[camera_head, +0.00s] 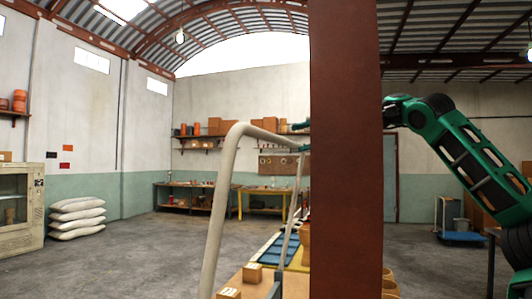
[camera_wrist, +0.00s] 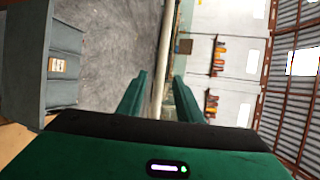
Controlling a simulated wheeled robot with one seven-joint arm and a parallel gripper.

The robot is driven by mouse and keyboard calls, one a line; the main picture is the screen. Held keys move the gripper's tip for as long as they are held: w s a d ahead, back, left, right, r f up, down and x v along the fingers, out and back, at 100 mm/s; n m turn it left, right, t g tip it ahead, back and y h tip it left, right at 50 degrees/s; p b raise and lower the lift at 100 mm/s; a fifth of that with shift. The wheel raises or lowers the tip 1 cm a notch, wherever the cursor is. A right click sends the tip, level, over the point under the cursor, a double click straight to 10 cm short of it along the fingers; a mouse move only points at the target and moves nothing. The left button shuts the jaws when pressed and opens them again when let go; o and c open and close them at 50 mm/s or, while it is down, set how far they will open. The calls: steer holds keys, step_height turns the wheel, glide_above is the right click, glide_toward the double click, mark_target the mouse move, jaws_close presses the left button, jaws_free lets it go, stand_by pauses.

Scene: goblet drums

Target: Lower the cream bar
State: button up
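The cream bar (camera_head: 238,142) is a bent tube frame in the head view. One leg rises at the front left, the top runs back to the right, and a second leg (camera_head: 293,205) stands behind. My gripper (camera_head: 301,136) shows by its fingertips at the far end of the top; the pillar hides the rest. In the wrist view my gripper (camera_wrist: 161,76) has its two green fingers apart. A pale strip that looks like the cream bar (camera_wrist: 165,55) runs between them, with a gap on each side. I cannot tell whether it lies in the grip or beyond it.
A rust-brown pillar (camera_head: 346,150) blocks the middle of the head view, in front of my arm. Sacks (camera_head: 77,218) lie at left. The left floor is clear.

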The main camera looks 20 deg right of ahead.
steer(key=x, duration=1)
jaws_close()
